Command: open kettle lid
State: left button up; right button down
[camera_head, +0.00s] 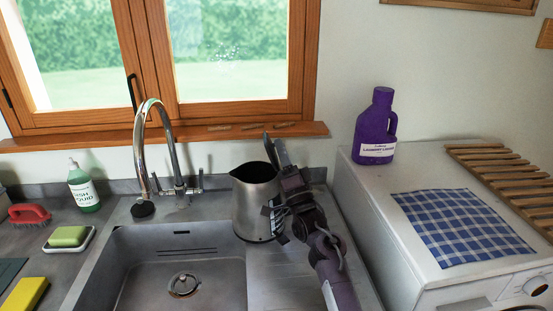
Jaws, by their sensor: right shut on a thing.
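The kettle (254,208) is a brushed steel jug. It stands upright on the drainer at the right of the sink. Its top shows a dark opening, with a thin dark lid (268,149) tilted up at the right of the rim. My right gripper (279,152) reaches up from the lower right and is shut at the raised lid. Its fingers and wrist cover the kettle's right side and most of its handle. The exact contact is small and partly hidden. My left gripper is out of view.
The steel sink (122,240) and tap (170,150) lie left of the kettle. A green soap bottle (83,188), red brush (29,215) and sponge (68,236) stand further left. The white washing machine (370,210) at the right bears a purple laundry bottle (376,127) and checked cloth (465,225).

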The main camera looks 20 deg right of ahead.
jog(key=shift+s+d+f+m+t+h+b, duration=0.15)
jog(key=shift+d+m+h+b, duration=0.1)
jog(key=shift+m+h, duration=0.65)
jog(key=shift+w+d+m+t+h+b, duration=0.1)
jog(key=shift+d+m+t+h+b, duration=0.1)
jog(key=shift+m+h, duration=0.65)
jog(key=shift+s+m, duration=0.1)
jog(key=shift+m, duration=0.15)
jog(key=c, duration=1.3)
grip_release()
jog(key=v, duration=0.7)
jog(key=shift+s+f+b, duration=0.25)
jog(key=shift+s+b, duration=0.1)
jog(key=shift+b, duration=0.1)
